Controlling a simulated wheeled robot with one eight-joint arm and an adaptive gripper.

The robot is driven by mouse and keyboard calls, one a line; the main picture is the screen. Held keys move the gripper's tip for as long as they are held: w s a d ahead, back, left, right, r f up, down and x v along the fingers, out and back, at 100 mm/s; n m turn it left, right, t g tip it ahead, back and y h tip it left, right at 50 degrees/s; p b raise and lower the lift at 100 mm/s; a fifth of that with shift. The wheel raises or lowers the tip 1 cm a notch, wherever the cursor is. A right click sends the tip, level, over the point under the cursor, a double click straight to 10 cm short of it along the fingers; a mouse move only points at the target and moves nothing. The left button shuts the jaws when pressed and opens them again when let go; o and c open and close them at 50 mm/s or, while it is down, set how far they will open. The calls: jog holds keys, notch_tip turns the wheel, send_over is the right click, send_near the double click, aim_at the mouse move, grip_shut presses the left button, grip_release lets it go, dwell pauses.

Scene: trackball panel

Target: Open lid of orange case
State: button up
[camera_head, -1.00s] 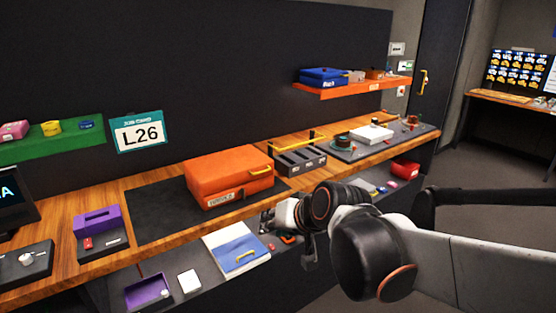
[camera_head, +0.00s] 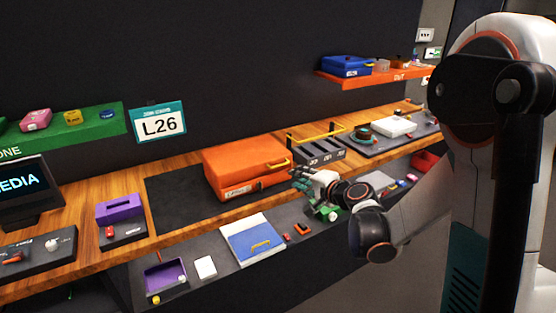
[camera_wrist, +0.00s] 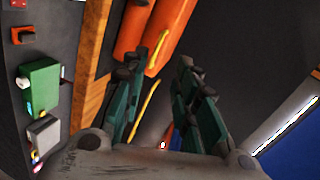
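The orange case (camera_head: 235,172) lies on the dark mat on the wooden counter, its lid closed. Its yellow handle (camera_head: 278,163) is on the right part of the front. My gripper (camera_head: 303,174) is just right of the case, near the handle. In the wrist view, my gripper (camera_wrist: 158,68) has its two green fingers spread apart. The orange case (camera_wrist: 168,30) shows beyond the fingertips, with a seam and the yellow handle (camera_wrist: 158,50) close to the left finger. I cannot tell whether a finger touches the handle. A second yellow bar (camera_wrist: 142,113) shows between the fingers.
A grey organizer (camera_head: 318,152) with a yellow bar handle stands right of the case. A purple box (camera_head: 120,207) is to the left. The lower shelf holds a blue-and-white case (camera_head: 255,240) and small items. Bare mat (camera_head: 175,192) lies left of the case.

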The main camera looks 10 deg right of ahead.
jog(key=w+a+f+m+b, duration=0.1)
jog(key=w+f, duration=0.1)
jog(key=w, duration=0.5)
jog(key=w+f+m+t+b, duration=0.1)
jog(key=w+f, duration=0.1)
jog(key=w, duration=0.5)
jog(key=shift+w+a+f+b, duration=0.25)
jog(key=shift+w+a+b, duration=0.15)
grip_shut()
